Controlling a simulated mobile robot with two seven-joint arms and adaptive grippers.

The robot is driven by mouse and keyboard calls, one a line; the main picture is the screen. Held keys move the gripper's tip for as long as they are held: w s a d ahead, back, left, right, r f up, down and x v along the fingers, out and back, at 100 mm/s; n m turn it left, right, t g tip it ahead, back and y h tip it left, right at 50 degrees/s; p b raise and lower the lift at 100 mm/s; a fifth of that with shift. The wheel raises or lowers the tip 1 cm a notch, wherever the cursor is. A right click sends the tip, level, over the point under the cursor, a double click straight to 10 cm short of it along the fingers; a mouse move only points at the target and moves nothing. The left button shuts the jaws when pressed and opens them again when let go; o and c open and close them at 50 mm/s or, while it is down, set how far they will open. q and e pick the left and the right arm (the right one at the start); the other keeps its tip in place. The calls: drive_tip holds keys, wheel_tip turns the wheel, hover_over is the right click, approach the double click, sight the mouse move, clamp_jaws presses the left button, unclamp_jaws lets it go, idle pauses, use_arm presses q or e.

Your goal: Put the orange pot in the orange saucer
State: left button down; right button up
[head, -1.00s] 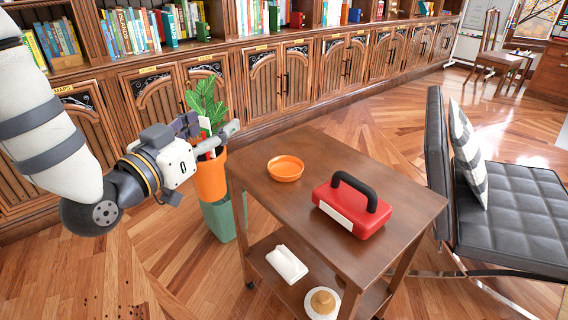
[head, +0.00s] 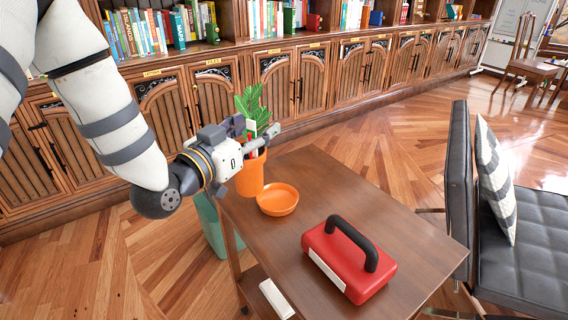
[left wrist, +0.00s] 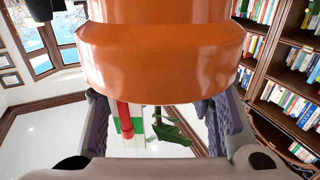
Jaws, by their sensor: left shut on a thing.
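The orange pot (head: 250,176), with a green leafy plant (head: 252,106), is held upright by my left gripper (head: 262,138), which is shut on it near the rim. In the left wrist view, the pot (left wrist: 165,55) fills the top middle between the fingers (left wrist: 160,125), and the plant shows below it. The orange saucer (head: 278,200) lies empty on the table near its left corner. The pot is just left of the saucer in the head view, apart from it; its exact height above the table is hard to tell. My right gripper is out of view.
A red toolbox (head: 345,262) with a black handle sits on the wooden table (head: 375,205), right of the saucer. A teal bin (head: 211,228) stands on the floor at left. A grey chair (head: 520,250) is at right. Bookshelf cabinets (head: 290,80) line the back.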

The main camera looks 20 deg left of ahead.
use_arm(q)
drive_tip(key=w+d+f+b, duration=0.1)
drive_tip(key=w+f+b, duration=0.1)
drive_tip(key=w+f, duration=0.7)
drive_tip(key=shift+d+f, duration=0.4)
drive_tip(key=shift+f, duration=0.5)
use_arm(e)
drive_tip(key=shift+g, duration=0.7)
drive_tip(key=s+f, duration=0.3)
use_arm(q)
drive_tip(key=shift+w, duration=0.1)
drive_tip(key=c, duration=0.7)
unclamp_jaws()
drive_tip(key=shift+f, duration=0.1)
drive_tip(key=shift+c, duration=0.2)
